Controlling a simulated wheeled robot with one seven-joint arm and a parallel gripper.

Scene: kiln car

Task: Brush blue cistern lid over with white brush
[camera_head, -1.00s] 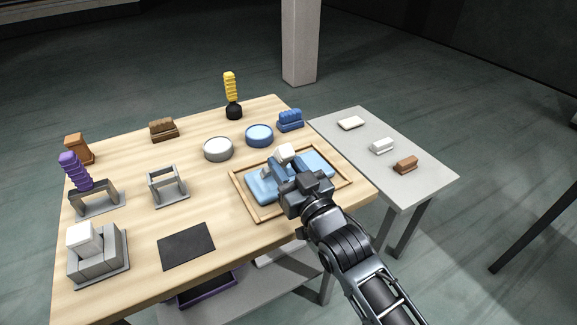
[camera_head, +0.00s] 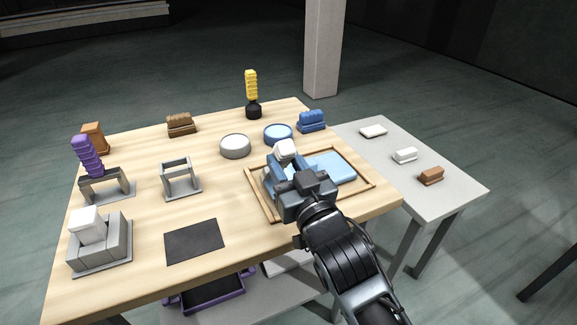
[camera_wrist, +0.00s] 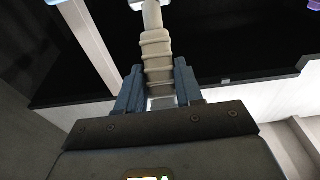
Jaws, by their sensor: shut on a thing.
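The blue cistern lid (camera_head: 336,167) is a light blue slab lying in a wooden-rimmed tray (camera_head: 368,184) on the table. My gripper (camera_head: 284,168) is over the lid's left part and hides much of it. It is shut on the white brush (camera_head: 285,149), whose pale top stands up between the fingers. In the wrist view, my gripper (camera_wrist: 158,82) has its two blue-grey fingers on either side of the brush's cream ribbed handle (camera_wrist: 157,52). The head view does not show the bristles or whether they touch the lid.
Behind the tray are a white round dish (camera_head: 235,148), a blue round dish (camera_head: 278,133) and a blue ribbed block (camera_head: 312,121). A yellow-handled brush (camera_head: 252,92) stands at the back. A grey side table (camera_head: 440,200) with small blocks adjoins the right. A dark mat (camera_head: 194,241) lies front left.

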